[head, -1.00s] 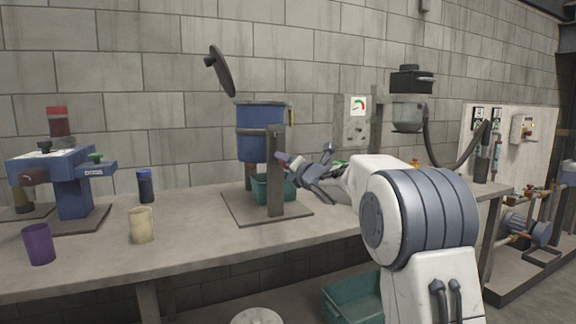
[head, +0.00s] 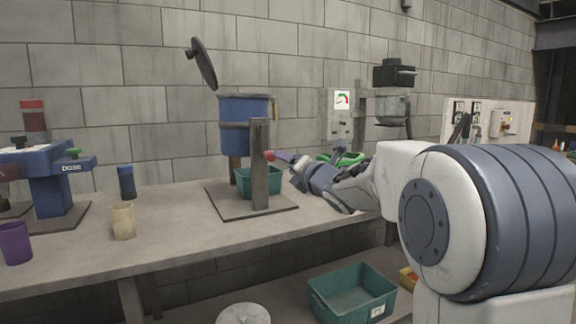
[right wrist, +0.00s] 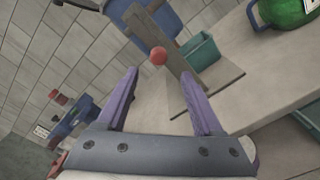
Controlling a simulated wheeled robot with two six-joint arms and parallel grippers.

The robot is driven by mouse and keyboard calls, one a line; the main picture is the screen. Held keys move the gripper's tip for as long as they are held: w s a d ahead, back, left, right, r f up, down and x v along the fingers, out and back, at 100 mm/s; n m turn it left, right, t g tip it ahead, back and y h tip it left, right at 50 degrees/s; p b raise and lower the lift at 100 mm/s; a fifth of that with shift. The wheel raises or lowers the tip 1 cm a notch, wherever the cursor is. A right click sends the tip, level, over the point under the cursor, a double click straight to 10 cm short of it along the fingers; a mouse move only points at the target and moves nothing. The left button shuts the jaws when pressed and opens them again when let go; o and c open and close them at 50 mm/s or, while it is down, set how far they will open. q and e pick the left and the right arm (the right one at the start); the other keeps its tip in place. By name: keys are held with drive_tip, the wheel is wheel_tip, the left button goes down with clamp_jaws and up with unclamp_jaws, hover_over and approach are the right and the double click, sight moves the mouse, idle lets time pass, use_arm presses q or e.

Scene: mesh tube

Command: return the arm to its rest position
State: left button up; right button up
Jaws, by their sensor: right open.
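My right gripper (head: 287,164) is open and empty beside the post of the blue hopper stand. In the right wrist view its two purple fingers (right wrist: 160,82) are spread apart with nothing between them. A red knob (right wrist: 158,56) on the stand's post (right wrist: 172,72) lies beyond the fingertips, apart from them; it also shows in the head view (head: 269,155). The blue hopper (head: 234,122) has its dark lid (head: 203,62) tilted up. My right arm reaches in from the right, over the bench edge. My left gripper is not in view.
A teal bin (head: 262,181) sits under the hopper on the bench (head: 165,225). A cream cup (head: 123,221), purple cup (head: 15,244) and dark blue jar (head: 127,183) stand left. A green container (right wrist: 285,12) is to the right. Another teal crate (head: 350,294) is below the bench.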

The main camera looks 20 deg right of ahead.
drive_tip(key=s+a+f+m+g, duration=0.8)
drive_tip(key=s+a+f+m, duration=0.4)
drive_tip(key=a+f, duration=0.45)
drive_tip(key=s+a+f+m+g, duration=0.25)
drive_tip(key=s+f, duration=0.25)
drive_tip(key=s, duration=0.5)
drive_tip(key=s+a+f+m+g, duration=0.1)
drive_tip(key=s+f+m+g, duration=0.25)
drive_tip(key=s, duration=0.65)
drive_tip(key=s+a+f+m+g, duration=0.15)
drive_tip(key=s+f+g, duration=0.3)
drive_tip(key=s, duration=0.55)
wheel_tip(320, 180, up, 29)
drive_tip(key=p, duration=3)
drive_tip(key=shift+w+d+r+m+h, duration=0.2)
drive_tip(key=shift+w+m+h, duration=0.1)
drive_tip(key=shift+m, duration=0.15)
drive_tip(key=shift+t, duration=0.25)
